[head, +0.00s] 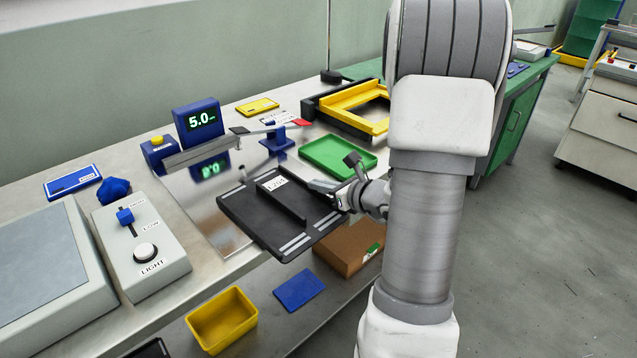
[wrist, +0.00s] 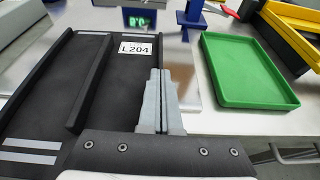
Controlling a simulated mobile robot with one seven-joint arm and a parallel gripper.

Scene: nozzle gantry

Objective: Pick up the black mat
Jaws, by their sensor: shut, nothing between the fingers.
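The black mat (head: 262,228) lies flat on the metal bench, its near end at the front edge. It has a raised black bar, pale grey stripes at the near end and a white label reading L204. It fills the left of the wrist view (wrist: 38,100). My gripper (head: 318,186) is over the mat's right side, with its fingers closed together and empty. In the wrist view the grey fingertips (wrist: 160,75) point forward beside the bar, right of the label. I cannot tell whether they touch the mat.
A green tray (head: 338,154) stands right of the mat, with a yellow frame (head: 358,105) behind it. A blue display (head: 198,121) and metal beam stand behind left. A grey switch box (head: 142,250) is at left. A yellow bin (head: 222,320) and a cardboard box (head: 347,250) sit below.

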